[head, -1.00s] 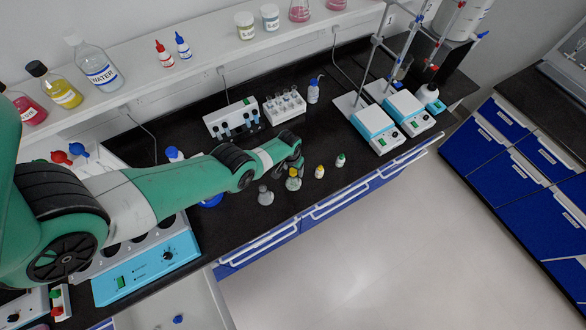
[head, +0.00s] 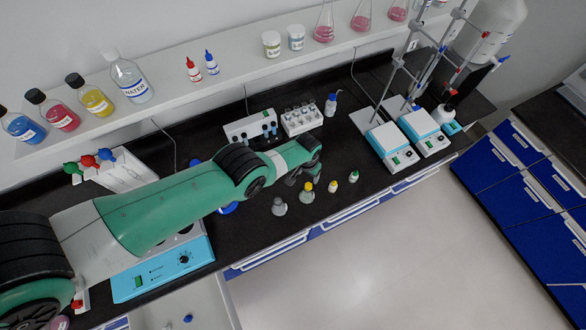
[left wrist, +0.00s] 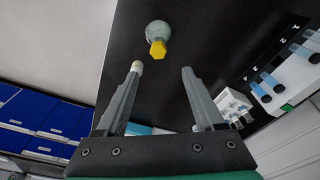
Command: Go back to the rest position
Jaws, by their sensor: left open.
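My left gripper (head: 303,175) is above the black bench in the head view, just behind a small grey flask with a yellow stopper (head: 307,194). In the left wrist view its two fingers (left wrist: 162,70) are spread apart with nothing between them. The yellow-stoppered flask (left wrist: 158,36) shows beyond the fingertips, standing on the bench. A small pale object (left wrist: 136,67) shows at the left fingertip; I cannot tell whether it touches. My right gripper is in neither view.
A grey flask (head: 279,206) and two small bottles, yellow-capped (head: 333,187) and green-capped (head: 353,177), stand near the bench's front edge. Test-tube racks (head: 301,119) stand behind the gripper. Two hotplates (head: 391,147) with stands are to the right. A shelf (head: 240,82) holds bottles.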

